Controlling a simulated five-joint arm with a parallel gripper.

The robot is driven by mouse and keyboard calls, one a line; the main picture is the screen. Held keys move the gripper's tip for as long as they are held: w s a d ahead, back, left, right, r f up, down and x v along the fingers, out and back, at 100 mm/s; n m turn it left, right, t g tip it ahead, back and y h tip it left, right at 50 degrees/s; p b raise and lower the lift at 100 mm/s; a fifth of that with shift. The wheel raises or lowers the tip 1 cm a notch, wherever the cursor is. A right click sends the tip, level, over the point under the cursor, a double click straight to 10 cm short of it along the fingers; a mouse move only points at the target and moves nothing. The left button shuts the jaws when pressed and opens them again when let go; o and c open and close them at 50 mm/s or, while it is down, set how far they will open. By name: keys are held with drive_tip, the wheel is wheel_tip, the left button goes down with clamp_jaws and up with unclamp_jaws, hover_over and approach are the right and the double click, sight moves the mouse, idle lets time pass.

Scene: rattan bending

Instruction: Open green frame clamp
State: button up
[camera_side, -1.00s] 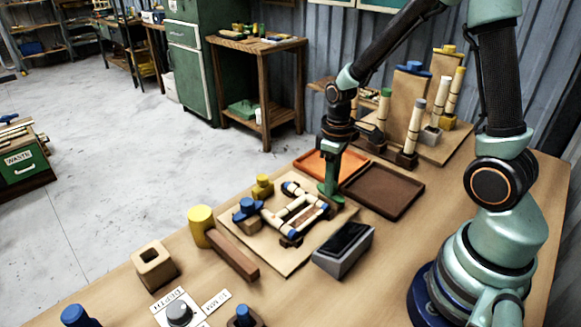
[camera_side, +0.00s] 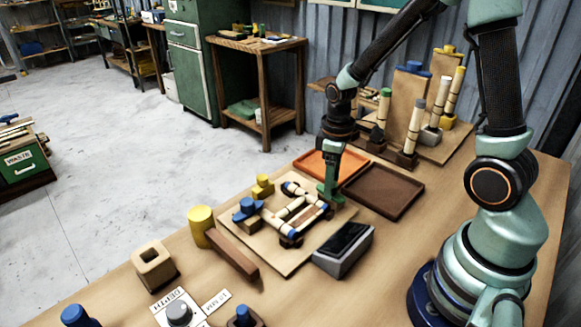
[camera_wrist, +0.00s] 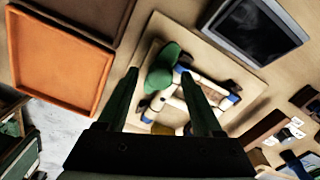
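The green clamp (camera_wrist: 163,66) shows in the wrist view as a rounded green knob at the far corner of the frame board. My gripper (camera_wrist: 160,85) is open, with its two dark green fingers apart and the green knob between and beyond their tips. I cannot tell whether they touch it. In the side view my gripper (camera_side: 330,178) is upright over the right corner of the board (camera_side: 270,245) and mostly hides the green clamp. The rattan frame (camera_side: 297,214) lies on the board, with a blue clamp (camera_side: 246,208) and a yellow clamp (camera_side: 262,187) at other corners.
An orange tray (camera_side: 328,163) and a brown tray (camera_side: 384,190) lie behind the board. A grey box with a dark top (camera_side: 344,250) stands close to its right edge.

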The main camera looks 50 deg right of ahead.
drive_tip(key=shift+r, duration=0.1)
wheel_tip(320, 180, up, 12)
idle(0.6)
drive_tip(key=s+a+r+m+t, duration=0.4)
drive_tip(key=s+a+r+t, duration=0.1)
drive_tip(key=r, duration=0.1)
drive_tip(key=shift+s+a+r+m+t, duration=0.2)
drive_tip(key=shift+s+a+m+t, duration=0.1)
drive_tip(key=shift+a+m, duration=0.1)
idle(0.6)
